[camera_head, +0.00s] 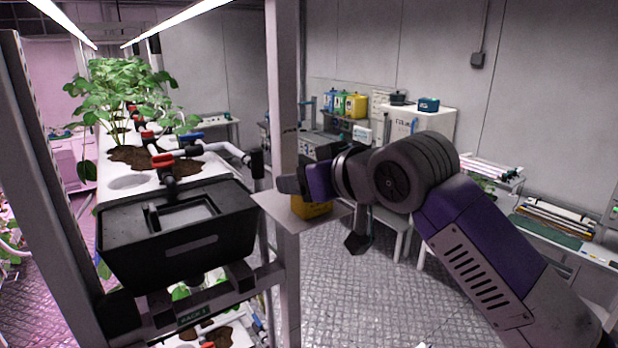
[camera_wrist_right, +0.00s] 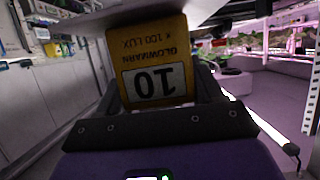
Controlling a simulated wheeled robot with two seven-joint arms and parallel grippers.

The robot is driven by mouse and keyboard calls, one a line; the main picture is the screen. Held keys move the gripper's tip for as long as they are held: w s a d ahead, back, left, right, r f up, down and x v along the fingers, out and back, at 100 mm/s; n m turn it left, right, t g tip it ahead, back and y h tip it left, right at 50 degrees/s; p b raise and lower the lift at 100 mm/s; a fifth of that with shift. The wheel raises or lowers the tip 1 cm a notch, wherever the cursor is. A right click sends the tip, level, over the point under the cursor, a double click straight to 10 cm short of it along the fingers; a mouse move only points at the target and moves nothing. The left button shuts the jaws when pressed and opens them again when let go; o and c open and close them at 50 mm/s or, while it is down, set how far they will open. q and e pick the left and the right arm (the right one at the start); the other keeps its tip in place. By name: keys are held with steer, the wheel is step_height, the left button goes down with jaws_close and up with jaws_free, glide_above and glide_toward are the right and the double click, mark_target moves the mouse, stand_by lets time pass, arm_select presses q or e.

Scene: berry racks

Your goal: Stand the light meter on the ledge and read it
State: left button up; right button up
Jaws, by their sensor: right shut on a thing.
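The light meter is a small yellow block (camera_head: 312,207) with a pale display. In the right wrist view its face (camera_wrist_right: 153,60) appears upside down, with "10", "x 100 LUX" and a brand word like "GLOWMARN". My right gripper (camera_head: 293,185) is shut on the meter and holds it over the white ledge (camera_head: 270,206) beside the rack post. The ledge also shows at the top of the right wrist view (camera_wrist_right: 85,22). I cannot tell whether the meter's base touches the ledge. My left gripper is not in view.
The rack post (camera_head: 287,120) stands close beside my right gripper. A black tank (camera_head: 180,245) sits at the end of the white planting channel (camera_head: 118,160) on the left. The floor (camera_head: 375,300) is open around my right arm.

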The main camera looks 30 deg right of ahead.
steer(key=shift+f, duration=0.2)
steer(key=o, duration=1.2)
steer(key=shift+o, duration=0.2)
steer(key=shift+r, duration=0.15)
steer(key=shift+r, duration=0.2)
steer(key=a+v, duration=0.1)
steer(key=v, duration=1.1)
steer(key=shift+d+b, duration=0.35)
steer(key=shift+d, duration=0.05)
steer(key=shift+f, duration=0.1)
